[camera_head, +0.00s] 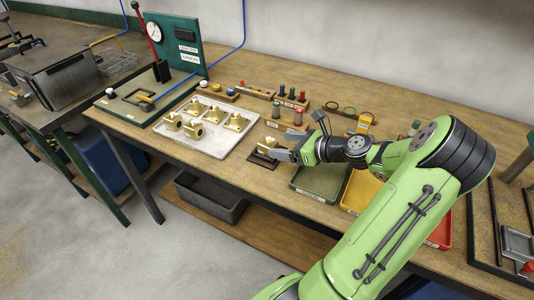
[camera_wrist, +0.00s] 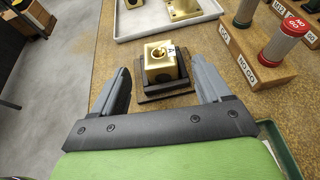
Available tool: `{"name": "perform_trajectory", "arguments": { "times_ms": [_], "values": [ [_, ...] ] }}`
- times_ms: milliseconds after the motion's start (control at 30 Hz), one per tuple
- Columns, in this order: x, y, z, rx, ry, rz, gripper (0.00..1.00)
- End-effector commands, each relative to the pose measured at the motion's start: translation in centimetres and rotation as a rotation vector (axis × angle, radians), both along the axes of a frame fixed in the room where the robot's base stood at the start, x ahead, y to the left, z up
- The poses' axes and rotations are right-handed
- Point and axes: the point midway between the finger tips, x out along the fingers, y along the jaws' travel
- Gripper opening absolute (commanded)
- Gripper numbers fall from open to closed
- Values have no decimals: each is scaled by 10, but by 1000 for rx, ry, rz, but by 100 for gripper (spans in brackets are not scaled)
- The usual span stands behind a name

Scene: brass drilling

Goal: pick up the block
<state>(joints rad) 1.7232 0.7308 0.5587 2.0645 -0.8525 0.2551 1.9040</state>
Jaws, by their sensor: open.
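The block (camera_wrist: 161,63) is a brass cube with a round hole in its top and a label marked A. It sits on a dark square base (camera_wrist: 165,89) on the wooden bench. In the head view the block (camera_head: 268,143) shows just left of my gripper. My gripper (camera_wrist: 163,84) is open, its two grey fingers reaching toward the block from either side, with the block between and slightly beyond the tips. In the head view my gripper (camera_head: 276,150) is low over the bench. The fingers do not visibly touch the block.
A pale tray (camera_head: 207,130) with several brass parts lies to the left. A wooden gauge stand (camera_wrist: 262,62) with green and red plugs stands at right in the wrist view. Green (camera_head: 318,183) and yellow (camera_head: 360,190) trays lie near the bench's front edge.

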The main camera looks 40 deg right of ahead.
Motion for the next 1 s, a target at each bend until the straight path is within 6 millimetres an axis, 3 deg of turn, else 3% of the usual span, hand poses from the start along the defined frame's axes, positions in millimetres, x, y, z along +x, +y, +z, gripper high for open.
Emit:
{"name": "perform_trajectory", "arguments": {
  "times_ms": [400, 633, 1000],
  "values": [
    [55, 15, -26, -2, 1, 1, 77],
    [57, 15, -25, -2, 1, -1, 77],
    [57, 15, -25, -2, 2, -1, 20]
  ]
}}
